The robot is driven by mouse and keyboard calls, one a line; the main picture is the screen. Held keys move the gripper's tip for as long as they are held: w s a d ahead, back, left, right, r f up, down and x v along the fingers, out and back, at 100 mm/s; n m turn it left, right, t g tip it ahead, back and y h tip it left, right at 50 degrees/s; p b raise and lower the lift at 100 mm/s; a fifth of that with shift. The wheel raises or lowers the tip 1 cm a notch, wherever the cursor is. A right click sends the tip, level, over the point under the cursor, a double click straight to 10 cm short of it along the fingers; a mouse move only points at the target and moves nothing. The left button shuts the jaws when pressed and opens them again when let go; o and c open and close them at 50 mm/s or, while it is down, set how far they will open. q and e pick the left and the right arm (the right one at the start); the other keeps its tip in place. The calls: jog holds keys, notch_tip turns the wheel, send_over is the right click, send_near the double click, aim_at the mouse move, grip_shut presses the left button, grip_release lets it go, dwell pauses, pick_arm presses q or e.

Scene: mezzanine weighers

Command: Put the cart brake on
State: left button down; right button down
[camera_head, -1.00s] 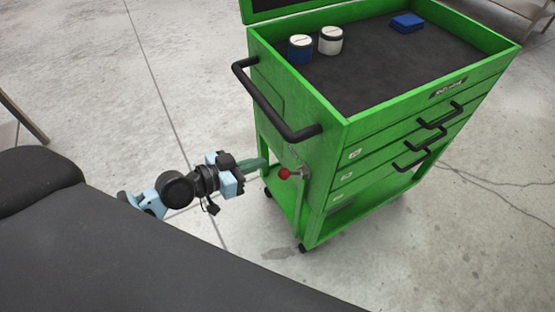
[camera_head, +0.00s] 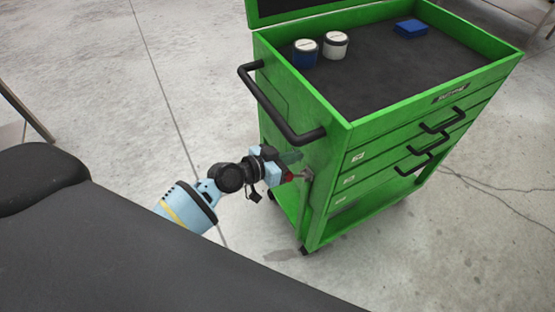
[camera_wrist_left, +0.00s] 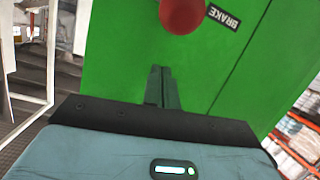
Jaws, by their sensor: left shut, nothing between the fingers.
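The green cart (camera_head: 350,150) stands upright on the floor, with a black push handle (camera_head: 280,105) on its near left end. Below the handle is the brake lever (camera_head: 306,180), with a red knob (camera_head: 288,177) partly hidden by my left gripper. The left wrist view shows the red knob (camera_wrist_left: 183,14) at the top edge, next to a BRAKE label (camera_wrist_left: 222,17) on the green panel. My left gripper (camera_head: 292,157) is shut and empty, its fingertips just above the knob in the head view. In the left wrist view its fingers (camera_wrist_left: 161,85) point at the panel, apart from the knob.
On the cart's dark top are a blue-and-white can (camera_head: 305,53), a white can (camera_head: 335,45) and a blue box (camera_head: 410,28). Black drawer handles (camera_head: 440,120) stick out at the right front. The concrete floor (camera_head: 90,70) left of the cart is clear.

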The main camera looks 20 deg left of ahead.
aim_at(293, 177)
pick_arm(q)
jog(key=shift+s+a+f+b, duration=0.15)
jog(key=shift+s+a+f, duration=0.15)
jog(key=shift+s+f, duration=0.45)
jog(key=shift+s+a+f+b, duration=0.2)
jog(key=shift+s+f, duration=0.25)
jog(key=shift+f, duration=0.45)
